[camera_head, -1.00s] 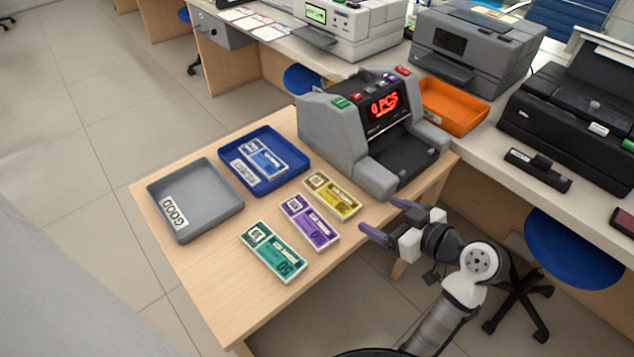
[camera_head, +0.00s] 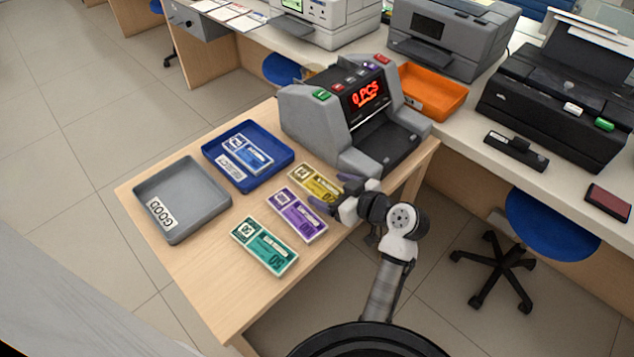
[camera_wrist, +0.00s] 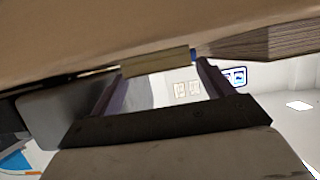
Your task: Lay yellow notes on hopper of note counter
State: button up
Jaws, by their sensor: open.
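The yellow notes (camera_head: 314,181) lie flat on the wooden table in front of the grey note counter (camera_head: 307,120). The counter has a dark bed (camera_head: 388,145) and a red display reading 0 PCS. My gripper (camera_head: 338,195) is open at the right end of the yellow notes, its fingers hiding that end in part. In the wrist view the yellow bundle (camera_wrist: 156,62) shows edge-on between and beyond the two open fingers (camera_wrist: 160,82). Nothing is held.
Purple notes (camera_head: 297,215) and green notes (camera_head: 264,246) lie close by on the table. A blue tray (camera_head: 221,177) holds blue notes (camera_head: 247,154). A grey tray (camera_head: 196,232) labelled GOOD is empty. An orange tray (camera_head: 440,105) stands behind the counter.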

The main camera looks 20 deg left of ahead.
aim_at(315, 183)
jog(key=x, duration=0.3)
jog(key=shift+a+r+p, duration=0.1)
jog(key=shift+a+p, duration=0.15)
jog(key=shift+p, duration=0.05)
jog(key=shift+c, duration=0.3)
jog(key=c, duration=1.1)
jog(key=shift+r, duration=0.2)
